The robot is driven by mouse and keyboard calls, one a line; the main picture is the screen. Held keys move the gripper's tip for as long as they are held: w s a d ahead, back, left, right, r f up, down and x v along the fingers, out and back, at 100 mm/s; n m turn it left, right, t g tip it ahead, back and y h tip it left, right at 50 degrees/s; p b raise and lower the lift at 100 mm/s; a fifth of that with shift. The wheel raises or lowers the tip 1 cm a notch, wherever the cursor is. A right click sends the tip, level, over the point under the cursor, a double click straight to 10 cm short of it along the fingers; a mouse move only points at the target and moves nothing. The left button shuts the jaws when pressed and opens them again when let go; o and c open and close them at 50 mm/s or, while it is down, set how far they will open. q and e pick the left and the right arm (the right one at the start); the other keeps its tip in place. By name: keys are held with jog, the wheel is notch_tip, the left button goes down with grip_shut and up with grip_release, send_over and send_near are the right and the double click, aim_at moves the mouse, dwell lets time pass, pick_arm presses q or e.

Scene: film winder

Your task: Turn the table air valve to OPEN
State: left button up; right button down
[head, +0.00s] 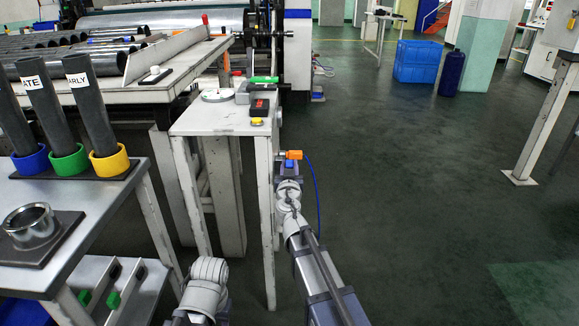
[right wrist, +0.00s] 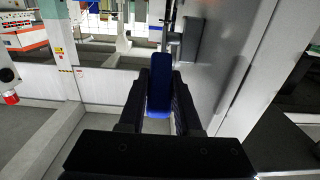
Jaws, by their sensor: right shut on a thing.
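The table air valve shows in the head view as a small orange body (head: 293,155) at the right side of the small white table, with a blue hose running down from it. In the right wrist view its blue handle (right wrist: 160,88) stands between my right gripper's dark fingers. My right gripper (head: 289,166) is shut on this handle, just below the orange body in the head view. The fingers and arm hide much of the valve, and I cannot read any OPEN marking. My left arm shows at the bottom of the head view; its gripper is out of sight.
The small white table (head: 205,122) holds a red-and-black device (head: 259,108) and a green-topped part (head: 263,80). A grey bench (head: 105,205) with dark tubes in coloured rings stands at left. A blue crate (head: 417,61) stands far back.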

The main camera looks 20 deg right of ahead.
jog(key=shift+r, duration=0.1)
dwell(0.7)
jog(key=shift+w+r+p, duration=0.1)
jog(key=shift+r+p, duration=0.15)
jog(key=shift+p, duration=0.4)
jog(key=w+r+g+p, duration=0.1)
jog(key=p, duration=0.3)
jog(key=r+g+y+p, duration=0.1)
jog(key=g+p, duration=0.1)
jog(key=p, duration=0.2)
jog(key=w+r+g+p, duration=0.1)
jog(key=g+p, duration=0.1)
jog(key=p, duration=0.2)
jog(key=shift+w+d+y, duration=0.3)
jog(key=shift+w+d, duration=0.05)
jog(key=w+g+p, duration=0.1)
jog(key=g+p, duration=0.1)
jog(key=p, duration=0.1)
jog(key=w+g+y+p, duration=0.1)
jog(key=g+p, duration=0.1)
jog(key=p, duration=0.1)
jog(key=shift+w+d, duration=0.1)
jog(key=shift+d, duration=0.2)
jog(key=shift+w+d+g+p, duration=0.15)
jog(key=shift+w+g+p, duration=0.2)
jog(key=shift+g+p, duration=0.5)
jog(key=shift+f, duration=0.1)
jog(key=c, duration=0.6)
grip_release()
